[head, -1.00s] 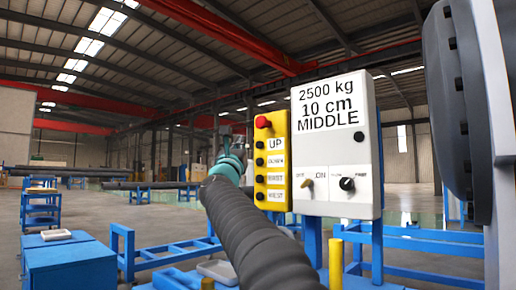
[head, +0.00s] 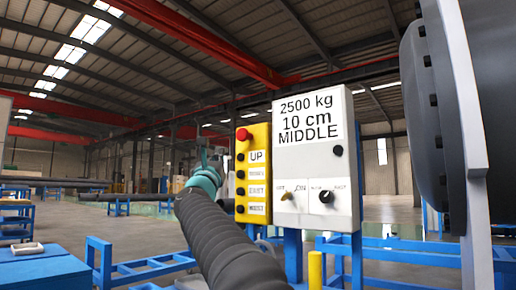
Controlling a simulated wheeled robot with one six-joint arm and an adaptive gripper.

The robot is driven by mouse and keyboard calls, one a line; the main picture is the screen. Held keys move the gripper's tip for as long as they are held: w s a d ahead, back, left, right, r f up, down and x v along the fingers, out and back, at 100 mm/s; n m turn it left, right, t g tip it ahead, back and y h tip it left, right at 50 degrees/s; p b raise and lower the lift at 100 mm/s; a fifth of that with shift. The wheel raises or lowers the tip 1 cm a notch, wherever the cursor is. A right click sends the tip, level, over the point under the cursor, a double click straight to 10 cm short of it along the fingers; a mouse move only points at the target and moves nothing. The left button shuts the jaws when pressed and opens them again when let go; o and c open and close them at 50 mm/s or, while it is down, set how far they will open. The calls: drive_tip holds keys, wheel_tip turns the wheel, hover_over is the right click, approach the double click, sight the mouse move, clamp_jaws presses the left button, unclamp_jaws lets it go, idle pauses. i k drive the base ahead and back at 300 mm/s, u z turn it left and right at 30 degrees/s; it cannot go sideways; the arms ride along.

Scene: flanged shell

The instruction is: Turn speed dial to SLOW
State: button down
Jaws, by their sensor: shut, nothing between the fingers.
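The speed dial (head: 326,196) is a small black round knob at the lower right of a light grey control box (head: 310,165). Small lettering sits to its left and right; the right word looks like FAST, and the left is too small to read surely. Which way the dial points is too small to tell. A tan OFF/ON switch (head: 287,196) is left of it. My gripper (head: 211,152) is small, grey and partly hidden beyond my teal wrist. It is shut and empty, left of the yellow button box and apart from the dial in the picture.
A yellow button box (head: 254,173) with a red button stands against the grey box's left side. A large dark flanged shell (head: 430,120) fills the right. Blue frames (head: 140,262) and a yellow post (head: 315,268) stand low in front. Open floor lies left.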

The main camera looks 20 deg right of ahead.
sight(326, 196)
drive_tip(key=k, duration=1)
